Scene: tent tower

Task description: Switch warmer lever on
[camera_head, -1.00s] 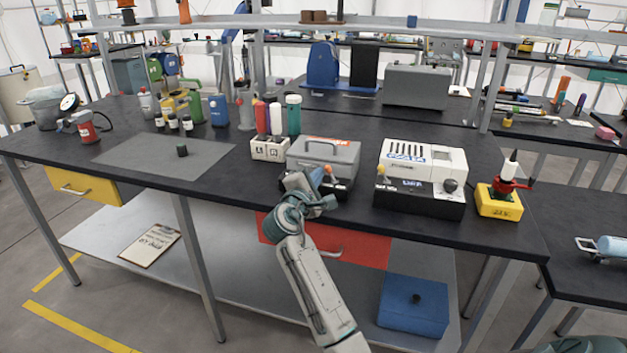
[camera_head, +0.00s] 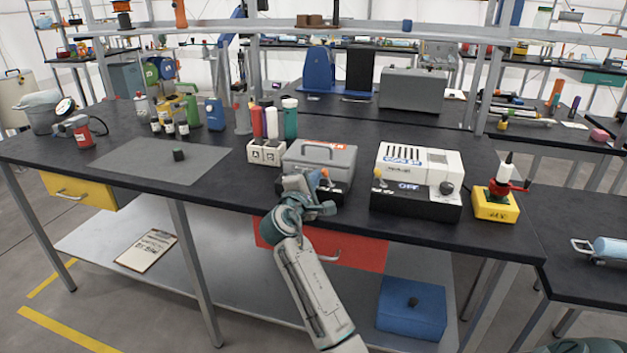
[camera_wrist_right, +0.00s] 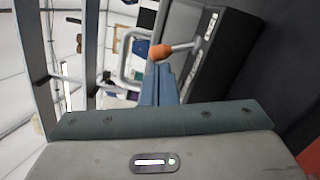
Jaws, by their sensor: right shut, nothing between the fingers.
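A grey-lidded device with a carrying handle (camera_head: 322,157) stands on the black bench. Its lever has an orange knob (camera_head: 324,173) at the front of its dark base. In the right wrist view the orange knob (camera_wrist_right: 160,51) sits on a pale rod that comes out of a dark panel with small white labels. My right gripper (camera_head: 312,190) is shut and empty, close in front of this lever. In the right wrist view its fingers (camera_wrist_right: 160,85) point at the knob; I cannot tell whether they touch it. My left gripper is not in view.
A white-topped machine (camera_head: 419,162) with a yellow-knobbed lever and an "OFF" label stands to the right, beside a yellow box (camera_head: 496,206) with a bottle. White blocks (camera_head: 266,152) and bottles stand to the left. A red drawer (camera_head: 345,250) is under the bench edge.

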